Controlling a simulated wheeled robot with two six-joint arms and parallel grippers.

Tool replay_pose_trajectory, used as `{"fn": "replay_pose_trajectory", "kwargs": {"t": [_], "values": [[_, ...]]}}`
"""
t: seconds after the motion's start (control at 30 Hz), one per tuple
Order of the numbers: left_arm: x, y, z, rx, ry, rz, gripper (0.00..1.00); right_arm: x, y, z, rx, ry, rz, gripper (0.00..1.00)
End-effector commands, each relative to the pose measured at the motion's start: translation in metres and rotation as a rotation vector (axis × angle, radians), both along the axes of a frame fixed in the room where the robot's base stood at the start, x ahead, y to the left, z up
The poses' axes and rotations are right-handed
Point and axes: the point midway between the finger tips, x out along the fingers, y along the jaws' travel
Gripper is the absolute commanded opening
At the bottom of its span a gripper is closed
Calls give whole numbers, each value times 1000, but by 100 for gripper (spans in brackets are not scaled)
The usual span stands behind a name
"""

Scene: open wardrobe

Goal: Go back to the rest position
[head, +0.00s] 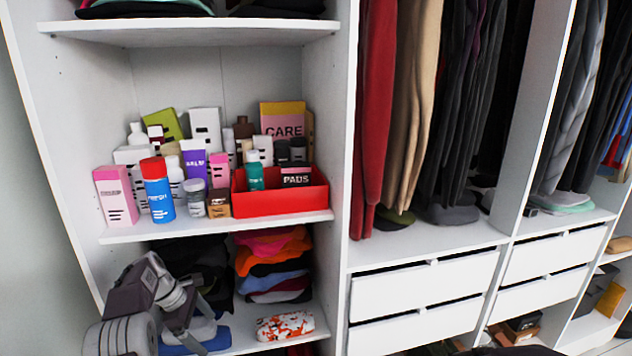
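My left arm comes in at the lower left, in front of the wardrobe's lower shelf. Its grey gripper (190,322) is by the blue and white items on that shelf. Its fingers are partly hidden by my own arm links, and I cannot tell whether they are open or shut or whether they touch anything. My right gripper is not in view.
The middle shelf (130,236) carries bottles, boxes and a red bin (270,203). Folded clothes (272,262) and an orange-white patterned case (285,326) lie on the lower shelf. Closed white drawers (425,288) and hanging clothes (410,110) are at right.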

Motion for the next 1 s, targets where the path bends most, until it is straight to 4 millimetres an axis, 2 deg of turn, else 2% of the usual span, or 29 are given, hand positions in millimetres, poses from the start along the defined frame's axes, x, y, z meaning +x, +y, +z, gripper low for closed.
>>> {"fn": "replay_pose_trajectory", "kwargs": {"t": [0.1, 0.27, 0.43, 0.53, 0.67, 0.8, 0.93, 1.0], "values": [[3, -25, 31, 13, -27, -48, 95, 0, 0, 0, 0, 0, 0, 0], [-13, -65, 68, 39, -32, -127, 95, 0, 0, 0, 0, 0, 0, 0], [-51, -109, 94, 99, -56, -274, 95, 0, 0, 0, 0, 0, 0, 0], [-89, -132, 101, 159, -86, -425, 95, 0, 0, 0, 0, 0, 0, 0], [-159, -151, 89, 256, -138, -707, 95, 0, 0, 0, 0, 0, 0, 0], [-235, -148, 56, 345, -183, -1051, 95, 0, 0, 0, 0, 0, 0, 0], [-289, -134, 20, 378, -194, -1342, 95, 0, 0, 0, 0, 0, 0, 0], [-295, -130, 10, 403, -230, -1483, 95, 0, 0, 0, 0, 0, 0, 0]]}}
